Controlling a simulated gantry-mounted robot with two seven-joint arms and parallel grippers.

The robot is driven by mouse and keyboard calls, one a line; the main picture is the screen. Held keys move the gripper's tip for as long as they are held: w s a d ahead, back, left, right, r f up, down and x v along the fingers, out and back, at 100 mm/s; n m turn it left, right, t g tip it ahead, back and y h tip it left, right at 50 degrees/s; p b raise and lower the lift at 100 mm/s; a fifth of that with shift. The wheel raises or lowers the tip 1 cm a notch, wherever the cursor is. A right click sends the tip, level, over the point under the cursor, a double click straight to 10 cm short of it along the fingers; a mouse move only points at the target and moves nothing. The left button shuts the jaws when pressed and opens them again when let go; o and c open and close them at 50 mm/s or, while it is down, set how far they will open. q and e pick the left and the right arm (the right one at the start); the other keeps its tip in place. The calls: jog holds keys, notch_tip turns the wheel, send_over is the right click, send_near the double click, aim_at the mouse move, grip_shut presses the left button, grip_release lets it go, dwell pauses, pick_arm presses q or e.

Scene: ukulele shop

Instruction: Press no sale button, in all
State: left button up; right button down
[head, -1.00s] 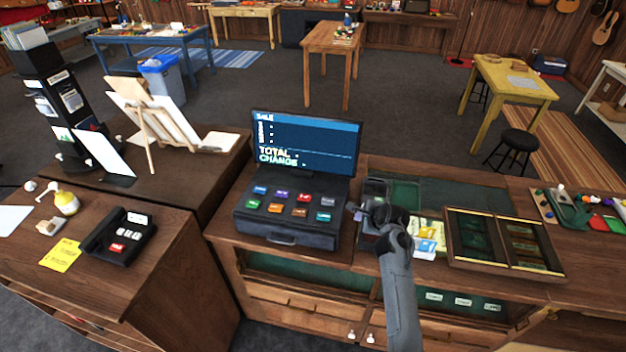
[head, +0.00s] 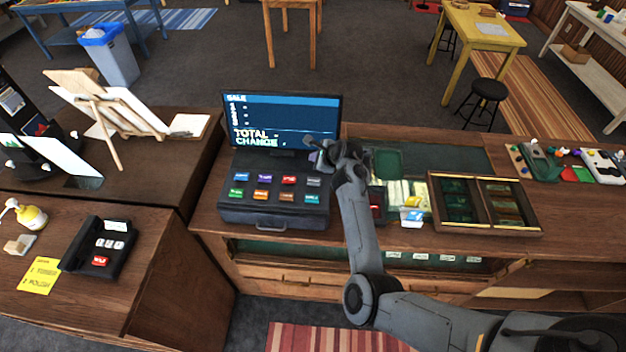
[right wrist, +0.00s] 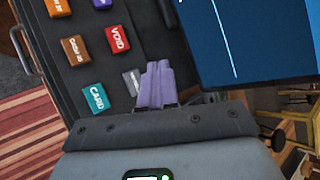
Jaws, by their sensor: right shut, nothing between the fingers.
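The dark cash register (head: 228,212) stands on the wooden counter with two rows of coloured keys and a lit screen (head: 283,115) behind them. A grey key (head: 313,182) is at the right end of the back row; its label is not readable. In the right wrist view this grey key (right wrist: 131,80) is partly hidden by my fingertips, beside the red VOID key (right wrist: 118,38) and the teal CARD key (right wrist: 95,97). My right gripper (head: 314,156) is shut and empty, its purple fingertips (right wrist: 157,80) over or near the grey key; contact cannot be told. My left gripper is not in view.
A divided wooden tray (head: 431,205) and small packets (head: 412,215) lie right of the register. A dark keypad device (head: 97,247) and a yellow note (head: 39,275) are on the left counter. The screen stands close to my right gripper.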

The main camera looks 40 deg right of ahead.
jog(key=shift+f, duration=0.1)
jog(key=b, duration=0.6)
send_over(315, 183)
notch_tip(315, 183, down, 7)
jog(key=shift+r, duration=0.2)
jog(key=shift+w+f+b, duration=0.1)
jog(key=shift+f+b, duration=0.55)
jog(key=shift+f, duration=0.35)
jog(key=shift+f, duration=0.9)
dwell(1.8)
jog(key=shift+r+p, duration=0.75)
jog(key=shift+r, duration=0.15)
notch_tip(315, 183, up, 5)
jog(key=p, duration=0.4)
jog(key=shift+d+p, duration=0.1)
jog(key=shift+p, duration=0.25)
dwell(0.5)
